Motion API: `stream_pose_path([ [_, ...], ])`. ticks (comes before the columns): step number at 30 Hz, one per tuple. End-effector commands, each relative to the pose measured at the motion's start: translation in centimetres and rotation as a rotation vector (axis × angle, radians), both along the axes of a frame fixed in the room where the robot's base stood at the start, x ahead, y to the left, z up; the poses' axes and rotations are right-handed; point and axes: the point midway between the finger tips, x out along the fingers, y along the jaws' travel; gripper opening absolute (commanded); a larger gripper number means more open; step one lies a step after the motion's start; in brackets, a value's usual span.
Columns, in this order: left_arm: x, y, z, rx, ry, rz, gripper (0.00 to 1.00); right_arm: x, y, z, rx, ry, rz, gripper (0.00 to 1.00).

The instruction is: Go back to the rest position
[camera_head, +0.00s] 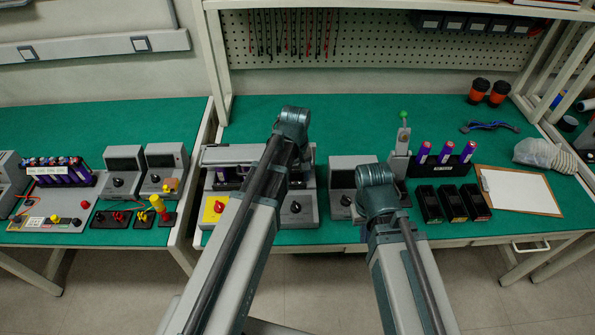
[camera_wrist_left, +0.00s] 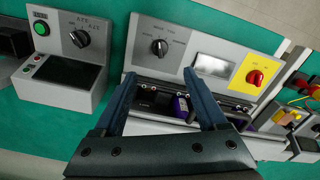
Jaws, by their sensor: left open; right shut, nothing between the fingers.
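My left gripper (camera_wrist_left: 160,75) is open in the left wrist view, with its two dark blue fingers apart. They point toward a grey test station (camera_wrist_left: 178,38) with a black knob, a small screen and a yellow plate with a red knob. A dark slot with purple cells (camera_wrist_left: 181,107) shows between and beside the fingers; I see nothing held. In the head view my left arm reaches over this station (camera_head: 308,208) and hides its middle and the gripper. My right arm reaches to a grey device (camera_head: 342,180); its fingers are hidden.
A grey box with a green button (camera_wrist_left: 63,58) stands beside the station. In the head view a rack of purple cells (camera_head: 440,165), black bins (camera_head: 453,203) and a clipboard (camera_head: 520,190) are at right. The left table (camera_head: 60,128) holds more devices. Green mat behind is clear.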

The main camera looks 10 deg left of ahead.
Motion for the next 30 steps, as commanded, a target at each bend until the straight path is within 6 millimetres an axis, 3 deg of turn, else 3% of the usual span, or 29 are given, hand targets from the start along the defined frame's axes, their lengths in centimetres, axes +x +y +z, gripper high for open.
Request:
stream_pose_path([
  [8, -0.8, -0.7, 0.0, 0.004, 0.003, -0.043, 0.75, 0.0, 0.0, 0.0, 0.0, 0.0, 0.0, 0.0],
  [15, -9.1, -7.2, 0.1, 0.052, 0.038, -0.553, 0.75, 0.0, 0.0, 0.0, 0.0, 0.0, 0.0, 0.0],
  [21, -13.8, -9.9, 0.1, 0.083, 0.067, -0.888, 0.75, 0.0, 0.0, 0.0, 0.0, 0.0, 0.0, 0.0],
  [30, -14.5, -10.4, 0.1, 0.09, 0.075, -0.963, 0.75, 0.0, 0.0, 0.0, 0.0, 0.0, 0.0, 0.0],
])
